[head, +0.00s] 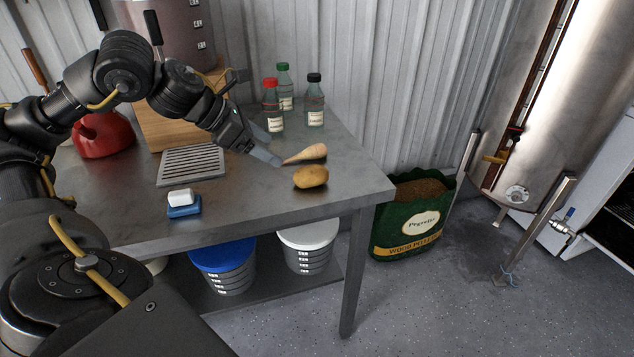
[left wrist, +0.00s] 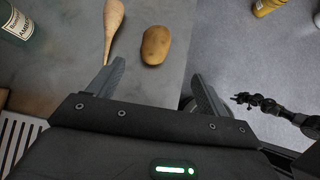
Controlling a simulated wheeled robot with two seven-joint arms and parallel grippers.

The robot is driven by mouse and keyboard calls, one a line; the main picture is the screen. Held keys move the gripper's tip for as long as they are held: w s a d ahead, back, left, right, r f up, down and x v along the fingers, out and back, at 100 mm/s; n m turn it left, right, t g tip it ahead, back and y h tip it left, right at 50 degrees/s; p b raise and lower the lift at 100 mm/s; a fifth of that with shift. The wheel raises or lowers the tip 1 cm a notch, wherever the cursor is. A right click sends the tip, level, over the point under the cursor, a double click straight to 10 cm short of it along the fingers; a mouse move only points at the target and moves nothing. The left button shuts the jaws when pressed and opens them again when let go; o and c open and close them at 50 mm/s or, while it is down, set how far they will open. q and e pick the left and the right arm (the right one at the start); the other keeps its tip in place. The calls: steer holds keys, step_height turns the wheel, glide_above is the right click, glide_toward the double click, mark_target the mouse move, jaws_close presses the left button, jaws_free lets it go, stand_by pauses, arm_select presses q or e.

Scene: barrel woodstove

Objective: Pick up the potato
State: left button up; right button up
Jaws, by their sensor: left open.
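The potato (head: 311,176) is brown and oval and lies on the metal table near its right front corner. In the left wrist view the potato (left wrist: 156,45) lies beyond my fingertips, between their two lines. My left gripper (head: 273,153) is open and empty, a short way left of the potato and apart from it. In the left wrist view its two fingers (left wrist: 158,80) are spread wide. My right gripper does not show clearly in the head view.
A pale parsnip-like root (head: 306,155) lies right behind the potato. Bottles (head: 315,100) stand at the back of the table (head: 250,200). A metal grate (head: 191,165), a blue-and-white block (head: 183,204) and a red kettle (head: 103,135) are to the left. The table's right edge is close to the potato.

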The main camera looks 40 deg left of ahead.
mark_target(300, 173)
arm_select(q)
steer(key=shift+s+a+f+b+x, duration=0.15)
steer(key=shift+a+f+b+x, duration=0.05)
steer(key=shift+x, duration=1.15)
steer(key=shift+s+a+f+b+x, duration=0.1)
steer(key=shift+a+f+b+x, duration=0.1)
steer(key=shift+x, duration=1.15)
steer(key=shift+s+a+f+b+x, duration=0.15)
steer(key=shift+f+x, duration=0.05)
steer(key=shift+x, duration=1.2)
steer(key=x, duration=0.4)
steer(key=shift+w+f, duration=0.2)
steer(key=shift+w, duration=0.1)
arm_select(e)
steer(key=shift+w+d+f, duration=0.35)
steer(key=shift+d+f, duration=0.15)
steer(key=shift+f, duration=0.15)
arm_select(q)
steer(key=c, duration=1.1)
steer(key=shift+r, duration=0.1)
